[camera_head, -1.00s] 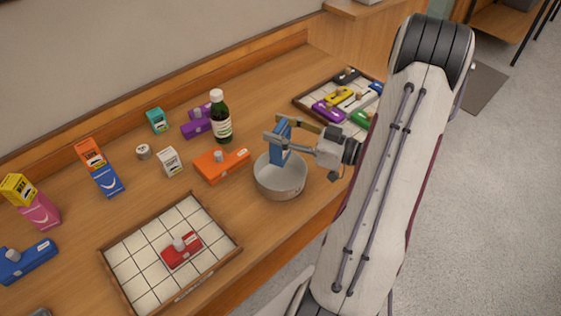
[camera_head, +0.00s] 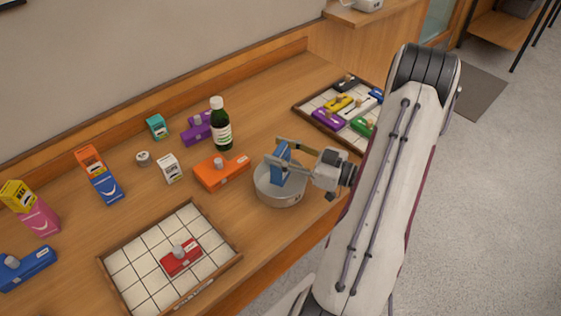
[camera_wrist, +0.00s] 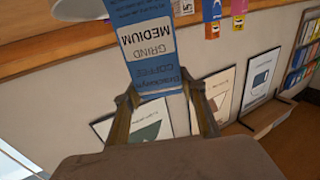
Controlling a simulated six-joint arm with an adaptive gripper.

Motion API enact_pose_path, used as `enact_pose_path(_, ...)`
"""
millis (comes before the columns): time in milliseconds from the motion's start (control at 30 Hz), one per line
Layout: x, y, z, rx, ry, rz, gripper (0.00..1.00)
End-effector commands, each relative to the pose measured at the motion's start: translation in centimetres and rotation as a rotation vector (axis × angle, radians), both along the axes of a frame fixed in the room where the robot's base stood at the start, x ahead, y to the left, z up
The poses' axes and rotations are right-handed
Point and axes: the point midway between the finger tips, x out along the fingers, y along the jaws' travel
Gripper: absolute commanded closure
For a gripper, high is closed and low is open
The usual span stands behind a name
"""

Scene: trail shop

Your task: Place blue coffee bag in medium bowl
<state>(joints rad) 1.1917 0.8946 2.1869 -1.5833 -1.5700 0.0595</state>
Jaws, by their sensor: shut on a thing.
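The blue coffee bag (camera_head: 282,158) is held in my gripper (camera_head: 283,160), whose fingers are shut on its two sides. The wrist view shows the bag (camera_wrist: 147,45) between the fingers, with "COFFEE", "GRIND" and "MEDIUM" on its label. The grey metal bowl (camera_head: 280,193) stands on the counter directly under the gripper. The bag's lower part is inside the bowl's opening. Whether the bag touches the bowl's floor cannot be told.
An orange bag (camera_head: 221,172) lies close to the bowl's left. A green bottle (camera_head: 221,128) stands behind it. A tiled tray with a red bag (camera_head: 182,258) is at front left. Another tray (camera_head: 318,98) with several coloured bags is at back right. Small boxes stand at left.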

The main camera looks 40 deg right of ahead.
Motion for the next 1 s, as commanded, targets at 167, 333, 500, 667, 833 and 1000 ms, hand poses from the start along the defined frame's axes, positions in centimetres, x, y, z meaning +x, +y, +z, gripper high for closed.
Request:
enact_pose_path(167, 0.0, 0.0, -0.5, 0.001, -0.001, 0.000, 0.99)
enact_pose_path(333, 0.0, 0.0, -1.8, 0.003, 0.000, 0.000, 0.99)
enact_pose_path(500, 0.0, 0.0, -3.3, 0.003, 0.000, 0.000, 0.99)
enact_pose_path(667, 0.0, 0.0, -4.1, 0.000, -0.001, 0.000, 0.99)
enact_pose_path(833, 0.0, 0.0, -4.2, -0.001, -0.001, 0.000, 0.99)
enact_pose_path(1000, 0.0, 0.0, -4.2, 0.000, -0.001, 0.000, 0.99)
